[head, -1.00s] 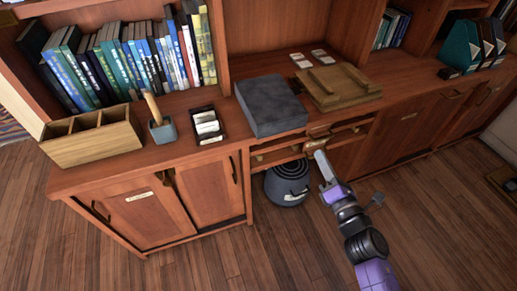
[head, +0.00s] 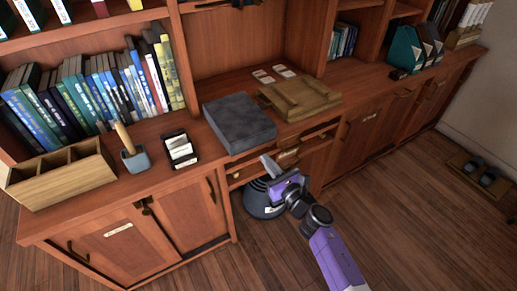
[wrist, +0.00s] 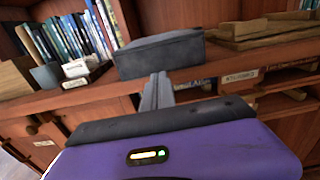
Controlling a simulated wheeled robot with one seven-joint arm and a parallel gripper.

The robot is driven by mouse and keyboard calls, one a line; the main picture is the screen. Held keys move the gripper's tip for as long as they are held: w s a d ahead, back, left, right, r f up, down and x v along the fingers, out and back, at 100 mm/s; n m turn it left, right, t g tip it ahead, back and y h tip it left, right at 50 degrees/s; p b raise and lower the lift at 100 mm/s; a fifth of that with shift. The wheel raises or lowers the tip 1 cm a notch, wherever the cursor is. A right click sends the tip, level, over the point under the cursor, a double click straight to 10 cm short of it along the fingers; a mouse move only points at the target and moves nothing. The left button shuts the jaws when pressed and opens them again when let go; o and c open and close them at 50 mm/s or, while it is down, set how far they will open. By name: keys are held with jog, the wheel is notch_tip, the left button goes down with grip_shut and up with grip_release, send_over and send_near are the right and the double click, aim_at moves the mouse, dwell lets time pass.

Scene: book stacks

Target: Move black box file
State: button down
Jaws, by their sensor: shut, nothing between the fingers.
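A flat black-grey box, which looks like the box file (head: 240,124), lies on the wooden counter near its front edge. In the wrist view the box file (wrist: 160,56) is straight ahead, just beyond the fingertips. My gripper (head: 267,163) is in front of the counter, just to the front right of the box and apart from it. In the wrist view my gripper (wrist: 157,88) shows its fingers together with nothing between them. The box's underside is hidden.
A wooden tray (head: 300,100) sits close to the box's right. A card holder (head: 180,149), a small pot (head: 136,160) and a wooden divider box (head: 62,176) stand to its left. A dark bin (head: 258,203) is under the counter. Upright teal and black files (head: 407,48) stand far right.

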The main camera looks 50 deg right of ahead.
aim_at(254, 145)
jog(key=x, duration=0.5)
jog(key=shift+w+d, duration=0.1)
jog(key=shift+w, duration=0.3)
jog(key=b+x, duration=0.2)
jog(key=x, duration=0.3)
jog(key=b+x, duration=0.2)
jog(key=x, duration=0.3)
jog(key=shift+w+d+f, duration=0.1)
jog(key=shift+w+f, duration=0.05)
jog(key=shift+f, duration=0.05)
jog(key=shift+w+d+r, duration=0.15)
jog(key=shift+w+r, duration=0.05)
jog(key=shift+w, duration=0.35)
